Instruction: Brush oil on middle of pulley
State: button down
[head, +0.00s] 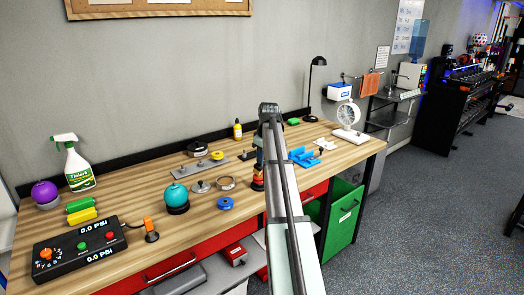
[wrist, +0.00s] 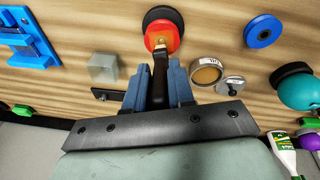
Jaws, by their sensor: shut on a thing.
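My gripper (wrist: 160,66) is shut on the dark handle of a brush (wrist: 159,70), whose brass-coloured ferrule points at a red and orange round piece (wrist: 171,33) on a black base. I cannot tell whether the brush touches that piece. In the head view the red and orange piece (head: 257,176) stands near the bench's front edge, and my arm hides most of the gripper. A blue grooved wheel, seemingly the pulley, lies flat to its left in the head view (head: 225,203) and on the right in the wrist view (wrist: 263,30). The gripper is apart from it.
Bare wood surrounds the blue wheel.

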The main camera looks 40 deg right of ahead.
jog(key=shift+w+r, duration=0.15)
jog(key=shift+w, duration=0.15)
jog(key=shift+w+v, duration=0.25)
jog(key=shift+v, duration=1)
jog(key=shift+w+v, duration=0.25)
jog(key=shift+v, duration=1)
jog(key=shift+w+v, duration=0.25)
jog(key=shift+v, duration=1)
jog(key=shift+d+r, duration=0.1)
jog(key=shift+r, duration=0.1)
